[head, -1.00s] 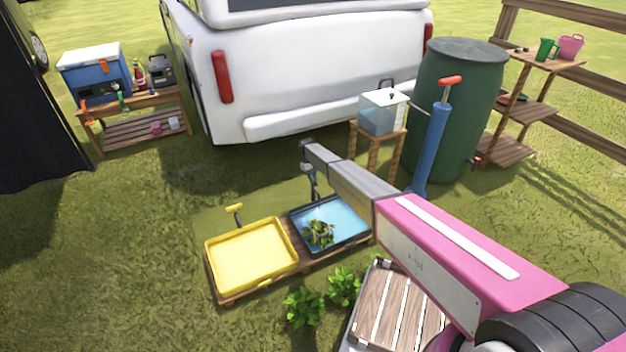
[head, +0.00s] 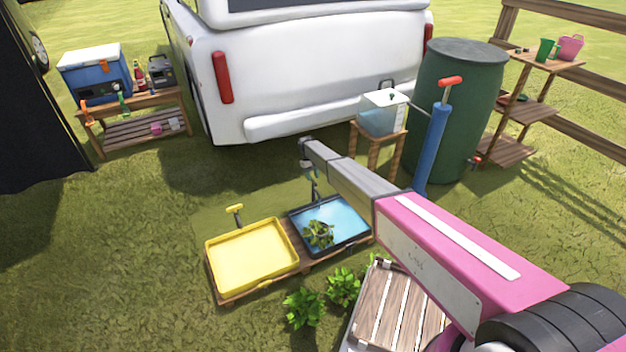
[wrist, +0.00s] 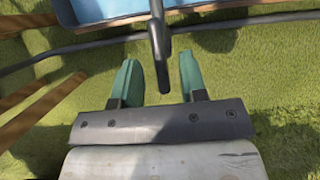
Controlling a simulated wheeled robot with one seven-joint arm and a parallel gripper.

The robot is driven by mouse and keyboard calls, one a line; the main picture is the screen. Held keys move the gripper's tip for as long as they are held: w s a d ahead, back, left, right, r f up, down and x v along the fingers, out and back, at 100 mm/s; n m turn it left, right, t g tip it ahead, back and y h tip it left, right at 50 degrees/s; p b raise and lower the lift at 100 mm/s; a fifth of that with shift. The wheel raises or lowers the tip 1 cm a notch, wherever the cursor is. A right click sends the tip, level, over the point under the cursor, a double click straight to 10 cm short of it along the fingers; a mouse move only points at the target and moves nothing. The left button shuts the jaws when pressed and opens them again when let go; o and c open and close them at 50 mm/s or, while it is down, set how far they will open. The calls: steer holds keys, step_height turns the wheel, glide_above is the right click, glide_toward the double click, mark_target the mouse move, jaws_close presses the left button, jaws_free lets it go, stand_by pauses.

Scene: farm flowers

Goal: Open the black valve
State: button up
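The black valve (wrist: 158,45) is a dark, narrow lever in the wrist view. It reaches down from the top between the two green fingertips of my gripper (wrist: 159,80). The fingers are open with a clear gap on each side of the lever, and its lower end sits in that gap. In the head view my gripper (head: 308,168) hangs over the back edge of the blue basin (head: 345,222), beside the dark tap post. The valve's handle is hard to make out there.
A yellow basin (head: 250,258) with a yellow valve (head: 235,209) stands to the left on the same pallet. A plant (head: 318,233) lies in the blue basin. A dark hose (wrist: 60,62) crosses the wrist view. A blue pump (head: 432,150) and green barrel (head: 455,110) stand to the right.

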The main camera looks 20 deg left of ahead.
steer(key=v, duration=0.9)
